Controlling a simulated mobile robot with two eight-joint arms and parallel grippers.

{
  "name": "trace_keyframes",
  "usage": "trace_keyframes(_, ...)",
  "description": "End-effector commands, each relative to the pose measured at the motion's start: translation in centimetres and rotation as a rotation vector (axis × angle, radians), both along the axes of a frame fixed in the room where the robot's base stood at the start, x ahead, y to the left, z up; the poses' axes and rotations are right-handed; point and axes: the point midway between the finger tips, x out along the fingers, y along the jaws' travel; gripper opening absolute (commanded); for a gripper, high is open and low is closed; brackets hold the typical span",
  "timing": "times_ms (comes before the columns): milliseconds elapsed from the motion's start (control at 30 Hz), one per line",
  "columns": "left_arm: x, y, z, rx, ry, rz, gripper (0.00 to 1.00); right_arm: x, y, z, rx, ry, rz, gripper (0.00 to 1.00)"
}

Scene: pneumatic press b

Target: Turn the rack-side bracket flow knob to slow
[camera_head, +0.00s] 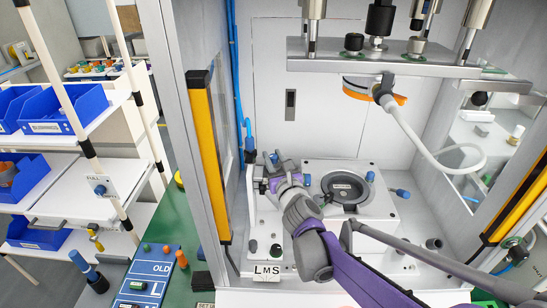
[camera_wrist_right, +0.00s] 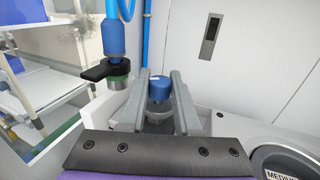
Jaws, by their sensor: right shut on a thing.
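A blue knob with a white mark on top (camera_wrist_right: 160,84) stands between the two grey fingers of my right gripper (camera_wrist_right: 160,100) in the right wrist view. The gripper is shut on this knob, on the rack side of the press. In the head view my right gripper (camera_head: 271,167) reaches to the back left of the white fixture and mostly hides the knob. Which way the white mark is set against any scale cannot be told. My left gripper is not in view.
A blue fitting with a black lever (camera_wrist_right: 112,66) stands close left of the fingers. The fixture's dark round seat (camera_head: 345,188) and an LMS label (camera_head: 268,271) are nearby. A yellow-black post (camera_head: 208,150) stands left.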

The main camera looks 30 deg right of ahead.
Motion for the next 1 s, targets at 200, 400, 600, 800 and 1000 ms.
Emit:
trace_keyframes(200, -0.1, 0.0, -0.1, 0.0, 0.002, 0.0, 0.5, -0.2, 0.0, -0.4, 0.0, 0.005, -0.002, 0.56)
trace_keyframes(400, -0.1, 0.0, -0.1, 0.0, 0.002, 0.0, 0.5, -0.1, 0.0, -0.3, 0.0, 0.003, -0.001, 0.61)
trace_keyframes(600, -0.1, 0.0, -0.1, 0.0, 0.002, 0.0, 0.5, -0.5, 0.1, -0.2, 0.0, 0.003, -0.001, 0.61)
trace_keyframes(800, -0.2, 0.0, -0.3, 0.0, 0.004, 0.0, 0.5, -3.0, 0.7, -0.3, 0.002, 0.003, -0.001, 0.61)
trace_keyframes(1000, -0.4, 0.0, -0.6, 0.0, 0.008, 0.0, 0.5, -6.7, 1.4, -0.3, 0.001, 0.004, -0.003, 0.61)
